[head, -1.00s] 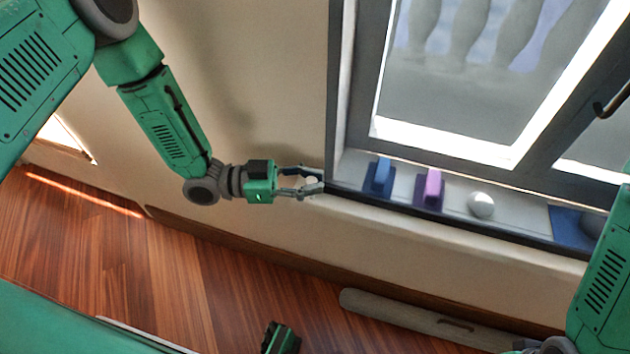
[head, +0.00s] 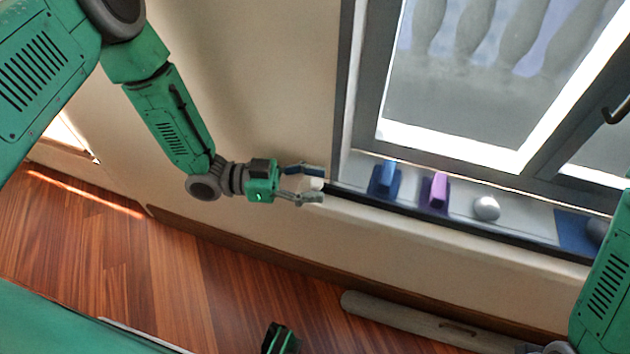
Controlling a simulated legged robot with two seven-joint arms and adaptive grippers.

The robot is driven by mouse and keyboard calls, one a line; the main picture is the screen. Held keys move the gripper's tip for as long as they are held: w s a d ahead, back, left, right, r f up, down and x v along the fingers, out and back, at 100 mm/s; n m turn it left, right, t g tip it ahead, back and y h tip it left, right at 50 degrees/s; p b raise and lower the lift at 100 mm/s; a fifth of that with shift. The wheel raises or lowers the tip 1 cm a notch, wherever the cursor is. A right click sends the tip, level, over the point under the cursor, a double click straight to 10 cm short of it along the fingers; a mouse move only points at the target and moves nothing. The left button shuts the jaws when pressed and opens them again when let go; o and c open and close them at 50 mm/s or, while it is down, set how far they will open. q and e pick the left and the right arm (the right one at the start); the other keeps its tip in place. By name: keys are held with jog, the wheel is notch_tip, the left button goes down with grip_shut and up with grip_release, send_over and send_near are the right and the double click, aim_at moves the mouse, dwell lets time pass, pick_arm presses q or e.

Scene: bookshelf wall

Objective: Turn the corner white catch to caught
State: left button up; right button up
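A small white piece (head: 317,183), which looks like the corner white catch, sits at the left end of the window sill, at the frame's lower left corner. My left gripper (head: 312,183) reaches it from the left, pointing right. Its two fingers are spread, one above and one below the white piece, with a visible gap between them. I cannot tell whether either finger touches it. The catch is small, so its turn position cannot be made out.
On the sill stand a blue block-like piece (head: 385,178), a purple one (head: 435,190), a pale ball (head: 486,208) and a dark blue item (head: 575,232). The window frame (head: 350,90) rises right of my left gripper. A long grey roll (head: 420,320) lies on the wooden floor.

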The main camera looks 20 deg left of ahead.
pick_arm(q)
jog(key=shift+a, duration=0.15)
jog(key=v, duration=1.1)
jog(key=shift+a, duration=0.35)
jog(key=shift+s, duration=0.1)
jog(key=shift+o, duration=0.2)
jog(key=shift+d, duration=0.1)
